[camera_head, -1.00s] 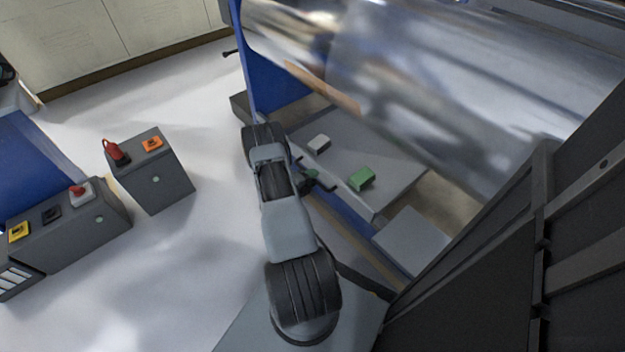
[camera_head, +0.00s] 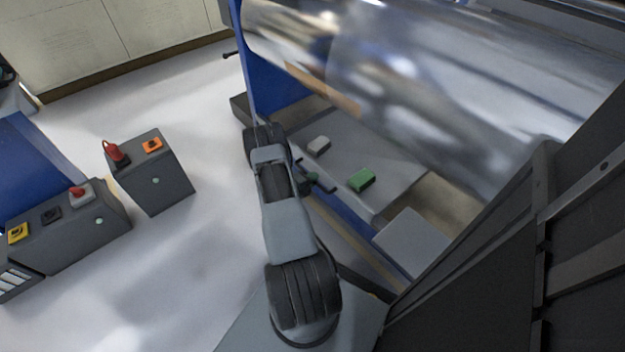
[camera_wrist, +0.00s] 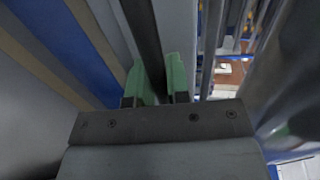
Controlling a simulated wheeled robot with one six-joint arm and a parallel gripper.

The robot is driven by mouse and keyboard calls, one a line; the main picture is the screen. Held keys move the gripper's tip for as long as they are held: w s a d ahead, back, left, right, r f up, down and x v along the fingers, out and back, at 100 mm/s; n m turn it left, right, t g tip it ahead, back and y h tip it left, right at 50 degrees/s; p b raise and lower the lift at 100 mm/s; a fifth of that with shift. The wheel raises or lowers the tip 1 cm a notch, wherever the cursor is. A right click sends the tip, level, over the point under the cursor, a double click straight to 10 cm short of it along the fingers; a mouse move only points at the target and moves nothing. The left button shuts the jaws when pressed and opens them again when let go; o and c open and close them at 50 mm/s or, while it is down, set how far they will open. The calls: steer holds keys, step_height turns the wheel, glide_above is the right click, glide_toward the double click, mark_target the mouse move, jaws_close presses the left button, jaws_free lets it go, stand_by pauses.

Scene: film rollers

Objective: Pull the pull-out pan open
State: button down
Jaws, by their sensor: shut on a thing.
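The pull-out pan (camera_head: 398,180) is a flat grey tray low under the big shiny roller, with a blue frame rail along its near side. In the head view the fingers are mostly hidden behind my wrist.
The shiny roller (camera_head: 400,90) hangs over the pan. A blue side panel (camera_head: 262,70) stands at its left end. A grey box (camera_head: 412,243) sits right of the pan. Grey control boxes (camera_head: 155,185) stand on the left. The floor between is clear.

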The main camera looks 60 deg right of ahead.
steer(key=f+v, duration=0.2)
steer(key=v, duration=0.9)
steer(key=a+f+p+v, duration=0.1)
steer(key=f+v, duration=0.1)
steer(key=v, duration=0.9)
steer(key=shift+w+a+f, duration=0.25)
steer(key=shift+w+f, duration=0.1)
steer(key=c, duration=1.1)
jaws_free()
steer(key=p+v, duration=0.2)
steer(key=v, duration=1.1)
steer(key=shift+w+a+p, duration=0.15)
steer(key=shift+a+p, duration=0.25)
